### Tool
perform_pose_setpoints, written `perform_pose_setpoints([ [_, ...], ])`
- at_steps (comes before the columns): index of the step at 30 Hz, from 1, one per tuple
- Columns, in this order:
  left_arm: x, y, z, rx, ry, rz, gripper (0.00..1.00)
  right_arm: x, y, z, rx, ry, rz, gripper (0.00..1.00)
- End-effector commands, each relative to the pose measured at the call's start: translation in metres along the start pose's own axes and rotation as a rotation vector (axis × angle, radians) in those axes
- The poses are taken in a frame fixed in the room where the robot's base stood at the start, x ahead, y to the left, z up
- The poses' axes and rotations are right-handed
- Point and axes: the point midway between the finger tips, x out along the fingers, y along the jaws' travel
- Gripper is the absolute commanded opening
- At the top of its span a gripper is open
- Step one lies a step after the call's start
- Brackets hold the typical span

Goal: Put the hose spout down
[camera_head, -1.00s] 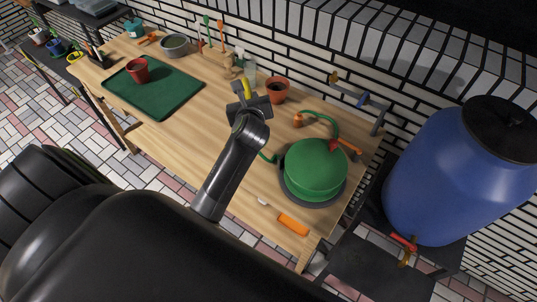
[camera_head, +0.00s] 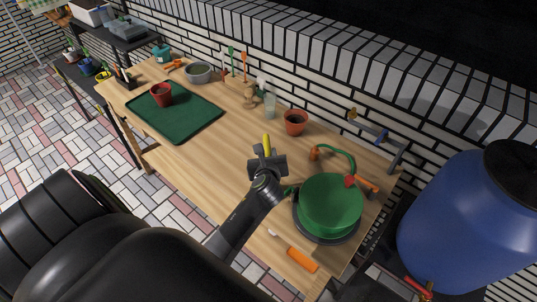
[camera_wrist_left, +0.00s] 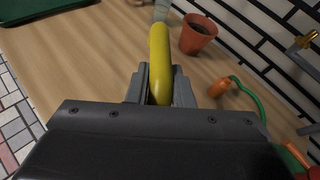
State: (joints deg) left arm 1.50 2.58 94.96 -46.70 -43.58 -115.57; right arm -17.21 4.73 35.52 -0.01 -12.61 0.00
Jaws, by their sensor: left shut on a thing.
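My left gripper (camera_head: 267,157) is shut on a slim yellow tube, which I take to be the hose spout (camera_head: 266,142). It is over the wooden bench (camera_head: 222,150), left of the green hose reel (camera_head: 331,203). In the left wrist view the yellow spout (camera_wrist_left: 160,58) stands out between the fingers (camera_wrist_left: 158,92), pointing away from me. Its lower part is hidden in the jaws. I cannot tell whether it touches the bench. My right gripper is not in view.
A terracotta pot (camera_head: 295,124) and a clear bottle (camera_head: 270,107) stand behind the gripper. An orange-ended green hose (camera_head: 337,151) arches behind the reel. An orange-handled tool (camera_head: 302,260) lies near the front edge. A green tray (camera_head: 190,127) lies left, with bare bench between.

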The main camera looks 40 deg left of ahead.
Motion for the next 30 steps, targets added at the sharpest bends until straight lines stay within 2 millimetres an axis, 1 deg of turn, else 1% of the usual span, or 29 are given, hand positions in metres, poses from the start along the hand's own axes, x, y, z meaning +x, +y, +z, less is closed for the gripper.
perform_pose_setpoints([
  [4, 0.001, 0.0, -0.001, -0.001, -0.002, -0.001, 0.0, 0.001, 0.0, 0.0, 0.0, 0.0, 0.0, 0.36],
  [5, 0.001, 0.0, -0.002, -0.001, 0.001, 0.0, 0.21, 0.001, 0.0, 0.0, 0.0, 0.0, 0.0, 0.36],
  [9, 0.001, 0.0, -0.002, -0.001, 0.0, 0.0, 0.4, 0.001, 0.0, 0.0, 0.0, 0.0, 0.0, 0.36],
  [10, 0.001, 0.0, -0.002, -0.001, 0.0, 0.0, 0.42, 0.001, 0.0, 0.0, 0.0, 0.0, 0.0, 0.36],
  [17, 0.001, 0.0, -0.001, -0.001, 0.0, 0.0, 0.42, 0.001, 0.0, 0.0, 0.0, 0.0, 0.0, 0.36],
  [20, -0.001, -0.001, 0.002, -0.001, 0.0, 0.0, 0.42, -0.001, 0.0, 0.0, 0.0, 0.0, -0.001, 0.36],
  [23, -0.009, -0.001, 0.002, -0.002, 0.003, 0.0, 0.42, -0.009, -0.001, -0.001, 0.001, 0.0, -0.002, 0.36],
  [26, -0.023, -0.001, 0.004, -0.002, 0.004, 0.0, 0.42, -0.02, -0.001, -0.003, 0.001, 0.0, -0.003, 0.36],
  [30, -0.049, -0.001, 0.005, -0.003, 0.005, 0.001, 0.42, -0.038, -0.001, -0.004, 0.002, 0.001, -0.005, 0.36],
])
